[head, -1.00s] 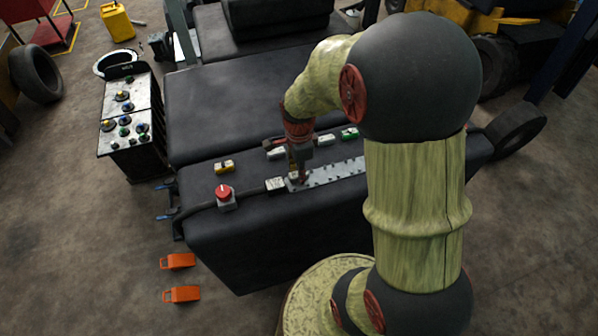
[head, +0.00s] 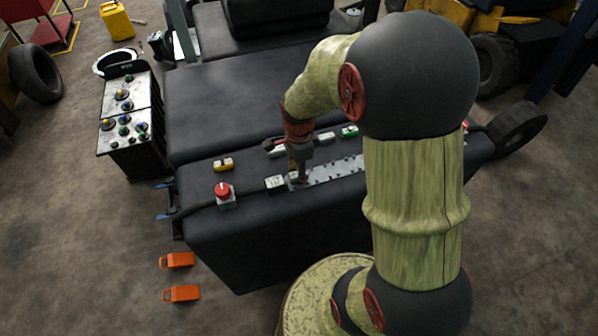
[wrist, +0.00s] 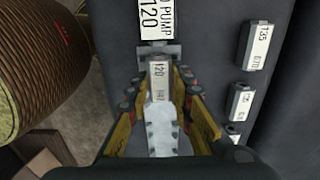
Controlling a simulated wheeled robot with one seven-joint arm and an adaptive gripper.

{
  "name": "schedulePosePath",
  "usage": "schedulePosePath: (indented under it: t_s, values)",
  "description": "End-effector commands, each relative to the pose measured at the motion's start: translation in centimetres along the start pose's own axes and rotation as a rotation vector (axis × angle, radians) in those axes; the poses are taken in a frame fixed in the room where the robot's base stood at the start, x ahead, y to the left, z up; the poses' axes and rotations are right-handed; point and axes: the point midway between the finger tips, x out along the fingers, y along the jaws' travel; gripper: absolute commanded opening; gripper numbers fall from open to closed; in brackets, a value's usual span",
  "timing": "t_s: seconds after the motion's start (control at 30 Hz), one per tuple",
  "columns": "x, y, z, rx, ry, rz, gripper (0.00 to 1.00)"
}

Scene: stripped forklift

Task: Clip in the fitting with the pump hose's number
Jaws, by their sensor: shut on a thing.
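My gripper (head: 301,178) points down at the left end of the pale metal strip (head: 338,169) on the dark bench top. In the wrist view its fingers (wrist: 160,100) are shut on a small grey fitting (wrist: 158,82) whose white label reads 120 with a second, blurred number. The fitting is over the strip, in line with and close to the pump hose's end block (wrist: 157,20), labelled PUMP 120. Whether it is seated is hidden. The hose block also shows in the head view (head: 275,183), left of my gripper.
The wrist view shows one labelled 135 (wrist: 257,46).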

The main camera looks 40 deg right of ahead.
Motion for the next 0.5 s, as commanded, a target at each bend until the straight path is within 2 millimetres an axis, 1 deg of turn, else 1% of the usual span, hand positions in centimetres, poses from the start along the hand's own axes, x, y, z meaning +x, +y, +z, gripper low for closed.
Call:
schedulePosePath:
  t_s: [0.07, 0.5]
  values:
    - [-0.1, 0.2, 0.0, 0.000, 0.000, 0.005, 0.00]
    - [-2.2, 0.1, 0.0, 0.000, 0.000, 0.002, 0.00]
